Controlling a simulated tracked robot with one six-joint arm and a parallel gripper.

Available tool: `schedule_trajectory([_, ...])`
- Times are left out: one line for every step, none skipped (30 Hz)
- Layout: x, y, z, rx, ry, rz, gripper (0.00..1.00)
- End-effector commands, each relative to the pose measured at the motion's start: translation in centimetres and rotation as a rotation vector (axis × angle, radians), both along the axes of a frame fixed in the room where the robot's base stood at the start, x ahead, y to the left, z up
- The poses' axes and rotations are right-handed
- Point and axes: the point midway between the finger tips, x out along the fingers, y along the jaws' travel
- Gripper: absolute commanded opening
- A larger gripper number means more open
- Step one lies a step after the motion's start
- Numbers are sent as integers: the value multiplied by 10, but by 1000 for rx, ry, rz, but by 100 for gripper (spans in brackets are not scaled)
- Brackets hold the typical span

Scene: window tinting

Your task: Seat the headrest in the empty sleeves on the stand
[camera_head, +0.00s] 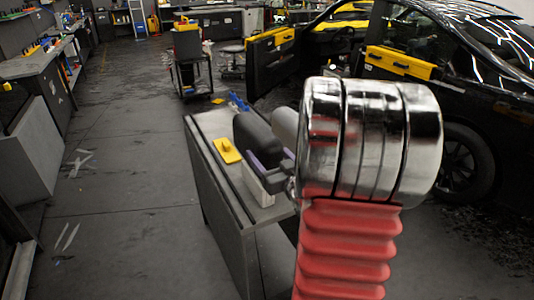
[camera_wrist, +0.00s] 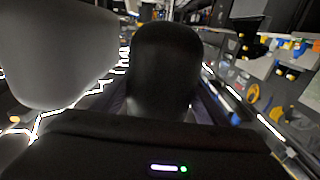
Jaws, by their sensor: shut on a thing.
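A black headrest (camera_head: 257,138) is over the bench in the head view. My gripper (camera_head: 266,164), with dark purplish fingers, is shut on it. In the wrist view the headrest (camera_wrist: 165,65) stands upright in the middle, with a finger on either side. A grey headrest (camera_head: 285,126) is just to its right and partly hidden in the head view. In the wrist view the grey headrest (camera_wrist: 55,50) is large at the left. A pale block (camera_head: 257,187), which looks like part of the stand, shows below my gripper. The sleeves and the headrest's posts are hidden.
The narrow grey bench (camera_head: 207,122) has a yellow tool (camera_head: 227,151) left of the headrest and blue items (camera_head: 238,102) at its far end. My arm covers its right side. A black car (camera_head: 455,90) with an open door stands to the right. The floor at left is open.

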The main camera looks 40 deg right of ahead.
Motion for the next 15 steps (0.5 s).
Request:
schedule_trajectory([0,0,0,-2,-3,0,26])
schedule_trajectory([0,0,0,-2,-3,0,26])
schedule_trajectory([0,0,-1,-2,-3,0,26])
schedule_trajectory([0,0,-1,-2,-3,0,26])
schedule_trajectory([0,0,-2,-2,-3,0,26])
schedule_trajectory([0,0,-2,-2,-3,0,26])
schedule_trajectory([0,0,-3,-2,-3,0,26])
schedule_trajectory([0,0,-3,-2,-3,0,26])
schedule_trajectory([0,0,-4,-2,-3,0,26])
schedule_trajectory([0,0,-4,-2,-3,0,26])
schedule_trajectory([0,0,-5,-2,-3,0,26])
schedule_trajectory([0,0,-6,-2,-3,0,26])
schedule_trajectory([0,0,-6,-2,-3,0,26])
schedule_trajectory([0,0,-6,-2,-3,0,26])
schedule_trajectory([0,0,-7,-2,-3,0,26])
